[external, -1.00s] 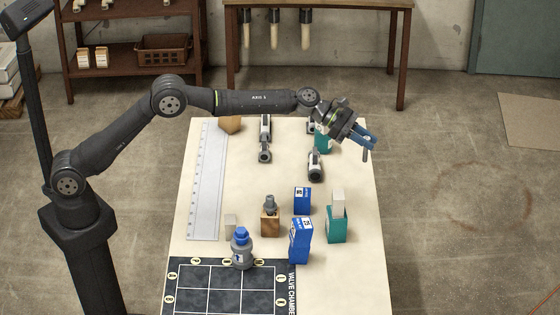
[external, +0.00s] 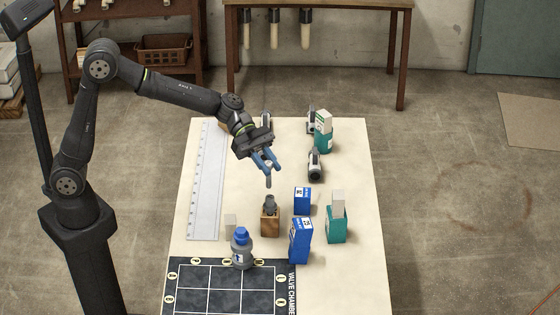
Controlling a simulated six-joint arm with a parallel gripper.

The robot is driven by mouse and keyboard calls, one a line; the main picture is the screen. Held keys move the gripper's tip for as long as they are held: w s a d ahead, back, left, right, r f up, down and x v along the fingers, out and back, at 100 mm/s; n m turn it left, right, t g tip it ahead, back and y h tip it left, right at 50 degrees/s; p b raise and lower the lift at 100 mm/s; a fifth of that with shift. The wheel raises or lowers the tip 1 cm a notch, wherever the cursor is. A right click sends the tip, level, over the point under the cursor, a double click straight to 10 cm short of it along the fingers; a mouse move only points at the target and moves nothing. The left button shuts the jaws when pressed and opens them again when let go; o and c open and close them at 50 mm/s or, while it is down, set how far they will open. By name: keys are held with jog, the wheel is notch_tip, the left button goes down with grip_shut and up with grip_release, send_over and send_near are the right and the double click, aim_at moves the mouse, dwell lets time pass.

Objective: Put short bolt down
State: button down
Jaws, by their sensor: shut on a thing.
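My gripper (external: 266,163) has blue fingers and is shut on a small grey piece, seemingly the short bolt (external: 268,182). It hangs down from the fingertips, above the table (external: 345,270). In the picture it is just above a grey fitting (external: 270,203) on a wooden block (external: 270,223). The bolt's lower end appears clear of that fitting. The bolt's upper part is hidden between the fingers.
Blue boxes (external: 300,245) and a teal box topped with a pale block (external: 337,225) stand right of the wooden block. A blue-capped bottle (external: 241,250) stands in front, by the dark grid mat (external: 230,300). A ruler (external: 206,185) lies left. The table's right front is clear.

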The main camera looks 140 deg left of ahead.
jog(key=s+d+f+m+g+h, duration=0.1)
jog(key=s+d, duration=0.4)
jog(key=d, duration=0.4)
jog(key=s+d+f+m+h, duration=0.1)
jog(key=s+d+m+h, duration=0.1)
jog(key=s+d, duration=0.45)
jog(key=s+d+m+g+h, duration=0.1)
jog(key=s+d, duration=0.3)
jog(key=d, duration=0.7)
notch_tip(320, 180, down, 11)
jog(key=shift+s+a+f, duration=0.1)
jog(key=shift+a+f, duration=5.55)
jog(key=shift+f, duration=0.15)
jog(key=shift+h, duration=0.3)
jog(key=shift+f, duration=0.2)
jog(key=c, duration=1.3)
grip_release()
jog(key=shift+o, duration=0.2)
jog(key=shift+r, duration=0.1)
